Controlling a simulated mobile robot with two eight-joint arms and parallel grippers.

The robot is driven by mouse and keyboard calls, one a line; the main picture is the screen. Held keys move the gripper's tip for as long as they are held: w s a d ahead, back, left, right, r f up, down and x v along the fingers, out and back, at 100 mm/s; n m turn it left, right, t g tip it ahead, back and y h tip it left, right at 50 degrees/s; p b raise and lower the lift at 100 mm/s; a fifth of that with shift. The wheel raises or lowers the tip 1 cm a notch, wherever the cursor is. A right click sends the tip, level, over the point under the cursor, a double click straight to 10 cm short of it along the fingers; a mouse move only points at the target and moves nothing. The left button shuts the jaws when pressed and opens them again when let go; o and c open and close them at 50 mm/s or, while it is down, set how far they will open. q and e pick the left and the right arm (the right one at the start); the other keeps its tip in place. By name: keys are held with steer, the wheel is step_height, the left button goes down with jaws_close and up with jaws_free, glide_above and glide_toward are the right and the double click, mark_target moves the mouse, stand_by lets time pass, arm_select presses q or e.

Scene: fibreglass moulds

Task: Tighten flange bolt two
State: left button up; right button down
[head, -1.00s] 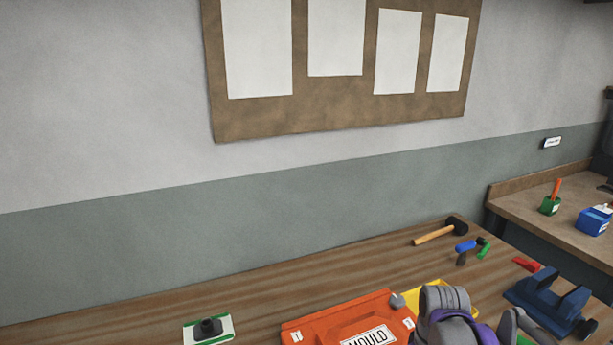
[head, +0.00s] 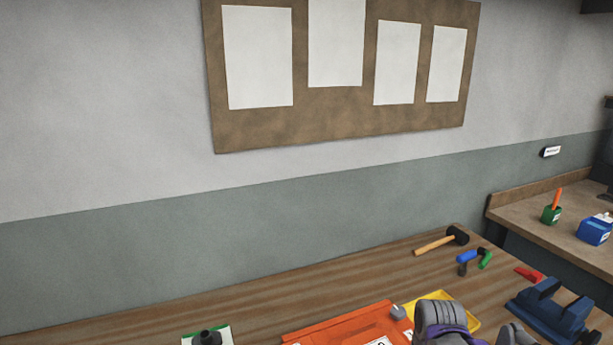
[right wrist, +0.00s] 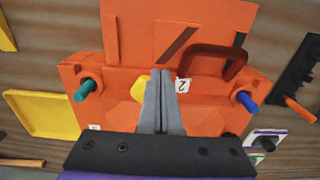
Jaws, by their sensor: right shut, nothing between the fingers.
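The orange mould (head: 345,322) lies at the bottom edge of the head view, cut off below. In the right wrist view the mould (right wrist: 210,118) fills the middle. My right gripper (right wrist: 160,74) is shut and empty over its flange. A white tag marked 2 (right wrist: 183,85) is just right of the fingertips. A yellow piece (right wrist: 137,90) is beside the fingers, partly hidden by them; I cannot tell whether it is the bolt. A teal-ended pin (right wrist: 83,92) is at the left and a blue-ended one (right wrist: 247,102) at the right. My left gripper is out of view.
A dark red clamp (right wrist: 212,52) stands on the mould near the fingers. A yellow tray (head: 466,310) lies beside the mould. A mallet (head: 434,244), a blue-and-green tool (head: 468,256) and a blue vice (head: 550,312) are on the wooden bench. The bench's left part is mostly clear.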

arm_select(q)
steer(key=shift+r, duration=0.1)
arm_select(e)
steer(key=shift+s+r, duration=0.1)
steer(key=shift+s, duration=0.1)
